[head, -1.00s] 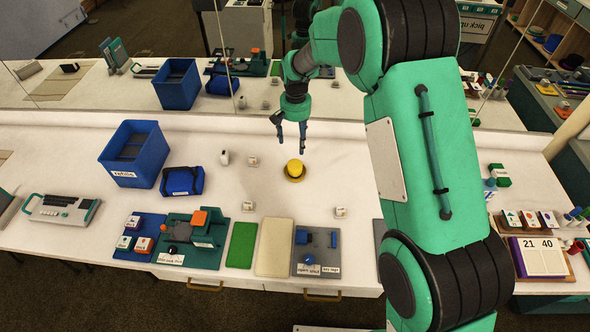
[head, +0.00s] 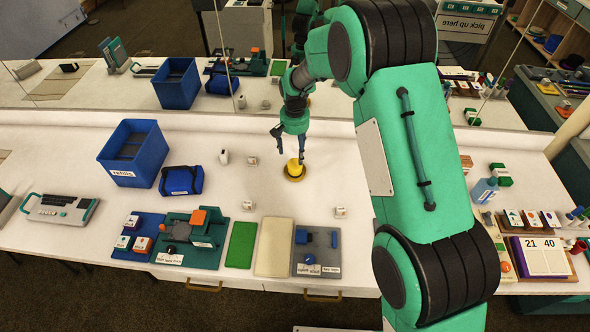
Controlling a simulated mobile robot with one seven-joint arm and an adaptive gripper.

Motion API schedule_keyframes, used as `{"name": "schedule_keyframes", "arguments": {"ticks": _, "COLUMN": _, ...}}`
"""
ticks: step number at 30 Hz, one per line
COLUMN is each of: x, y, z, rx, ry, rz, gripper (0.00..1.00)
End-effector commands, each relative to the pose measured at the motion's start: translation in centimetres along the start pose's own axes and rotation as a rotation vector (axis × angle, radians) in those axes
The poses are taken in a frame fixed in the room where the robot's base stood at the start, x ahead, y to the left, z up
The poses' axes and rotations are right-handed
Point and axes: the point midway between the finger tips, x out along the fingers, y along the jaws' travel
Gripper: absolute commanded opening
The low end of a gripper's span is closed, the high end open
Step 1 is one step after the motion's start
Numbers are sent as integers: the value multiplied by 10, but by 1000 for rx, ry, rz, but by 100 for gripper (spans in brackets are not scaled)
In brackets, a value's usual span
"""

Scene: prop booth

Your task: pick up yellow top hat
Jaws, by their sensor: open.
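The yellow top hat (head: 293,171) stands upright on the white table, right of the blue pouch. Its round brim lies flat on the tabletop. My gripper (head: 290,153) is open and points down, close above the hat. One finger appears to overlap the hat's right edge in the picture, and the other is spread to the left. I cannot tell whether a finger touches the hat.
A blue bin (head: 122,172) and a blue pouch (head: 181,181) are at the left. Small white blocks (head: 340,212) lie around the hat. Trays with parts, a green mat (head: 241,245) and a beige mat (head: 274,248) line the front edge. A mirror stands behind the table.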

Motion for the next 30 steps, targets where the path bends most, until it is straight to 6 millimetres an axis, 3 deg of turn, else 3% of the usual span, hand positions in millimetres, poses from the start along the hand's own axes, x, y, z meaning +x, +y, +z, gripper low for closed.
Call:
{"name": "schedule_keyframes", "arguments": {"ticks": 6, "x": 24, "y": 0, "z": 0, "rx": 0, "ry": 0, "rz": 0, "gripper": 70}}
{"name": "schedule_keyframes", "arguments": {"ticks": 23, "x": 34, "y": 0, "z": 0, "rx": 0, "ry": 0, "rz": 0, "gripper": 70}}
{"name": "schedule_keyframes", "arguments": {"ticks": 30, "x": 61, "y": 1, "z": 1, "rx": 0, "ry": -1, "rz": 0, "gripper": 70}}
